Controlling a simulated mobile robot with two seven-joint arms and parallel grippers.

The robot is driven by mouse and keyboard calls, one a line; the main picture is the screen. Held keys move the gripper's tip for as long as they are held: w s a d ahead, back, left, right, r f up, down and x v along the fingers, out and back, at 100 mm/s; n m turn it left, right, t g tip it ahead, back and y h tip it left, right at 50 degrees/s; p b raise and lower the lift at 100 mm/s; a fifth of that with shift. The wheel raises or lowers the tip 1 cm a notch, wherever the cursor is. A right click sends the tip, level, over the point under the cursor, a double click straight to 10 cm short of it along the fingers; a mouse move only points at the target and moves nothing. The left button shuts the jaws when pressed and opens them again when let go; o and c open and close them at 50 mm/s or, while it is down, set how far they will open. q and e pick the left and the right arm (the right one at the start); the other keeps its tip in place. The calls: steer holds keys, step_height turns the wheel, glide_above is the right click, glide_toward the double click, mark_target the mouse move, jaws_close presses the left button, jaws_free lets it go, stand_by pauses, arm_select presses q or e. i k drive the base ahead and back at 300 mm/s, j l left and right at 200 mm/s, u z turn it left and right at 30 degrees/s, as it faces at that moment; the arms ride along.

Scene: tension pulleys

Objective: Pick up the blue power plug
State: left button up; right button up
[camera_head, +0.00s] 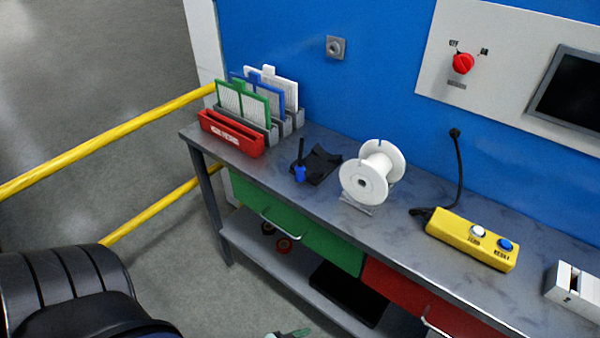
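A small blue plug-like piece (300,173) with a thin black stem rising from it stands on the workbench. It is at the front left corner of a black holder (321,163); I cannot tell whether it rests in the holder or beside it. Neither of my grippers can be made out in the head view. A small greenish piece (290,333) is cut off at the bottom edge, and I cannot tell what it is.
The grey workbench (410,222) carries a red bin (231,134), framed panels in a rack, a white spool (365,182), a yellow button box (470,240) and a white box (575,288). Yellow rails (120,130) stand left. A black seat (75,290) is at lower left.

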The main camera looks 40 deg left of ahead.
mark_target(299, 168)
steer(key=j+z, duration=0.1)
steer(key=j, duration=2.45)
